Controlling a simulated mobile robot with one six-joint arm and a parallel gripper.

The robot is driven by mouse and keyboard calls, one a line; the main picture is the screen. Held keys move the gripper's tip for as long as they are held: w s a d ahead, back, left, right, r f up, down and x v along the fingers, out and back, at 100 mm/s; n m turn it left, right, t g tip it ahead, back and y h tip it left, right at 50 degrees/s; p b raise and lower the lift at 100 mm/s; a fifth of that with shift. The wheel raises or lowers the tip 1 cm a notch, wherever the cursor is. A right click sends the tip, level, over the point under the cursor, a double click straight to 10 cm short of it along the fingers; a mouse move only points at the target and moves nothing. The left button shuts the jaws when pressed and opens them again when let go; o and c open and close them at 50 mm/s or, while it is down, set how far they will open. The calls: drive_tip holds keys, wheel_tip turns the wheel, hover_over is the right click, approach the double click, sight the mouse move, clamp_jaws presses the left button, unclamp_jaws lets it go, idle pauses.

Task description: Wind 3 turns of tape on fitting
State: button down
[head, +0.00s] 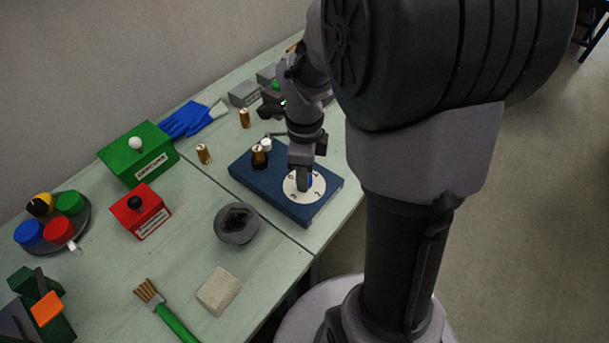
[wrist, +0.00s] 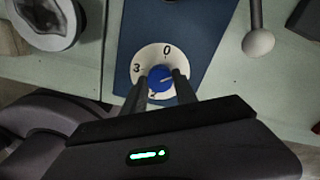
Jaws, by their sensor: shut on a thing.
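A dark blue block (head: 252,184) lies on the table and also shows in the wrist view (wrist: 200,25). A brass fitting (head: 259,153) with a dark base stands upright at its far left end; whether tape is on it is too small to tell. A white dial (head: 318,190) sits at the near right end, with 0 and 3 readable in the wrist view (wrist: 150,57). My gripper (head: 304,184) points down over the dial. In the wrist view its fingers (wrist: 162,82) are closed about the dial's blue knob (wrist: 160,76).
A grey cup with a dark angular opening (head: 234,235) stands left of the block. A white ball (head: 266,144) is behind it; a white ball on a rod (wrist: 258,43) shows in the wrist view.

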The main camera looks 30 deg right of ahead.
drive_tip(key=shift+f+m+b, duration=0.2)
drive_tip(key=shift+m+b, duration=0.65)
drive_tip(key=shift+m, duration=0.35)
drive_tip(key=shift+r+m, duration=0.2)
drive_tip(key=shift+m, duration=0.3)
drive_tip(key=shift+f+m+b, duration=0.25)
drive_tip(key=shift+m+b, duration=0.65)
drive_tip(key=shift+m, duration=0.2)
drive_tip(key=shift+r+m, duration=0.2)
drive_tip(key=shift+m, duration=0.4)
drive_tip(key=c, duration=1.2)
unclamp_jaws()
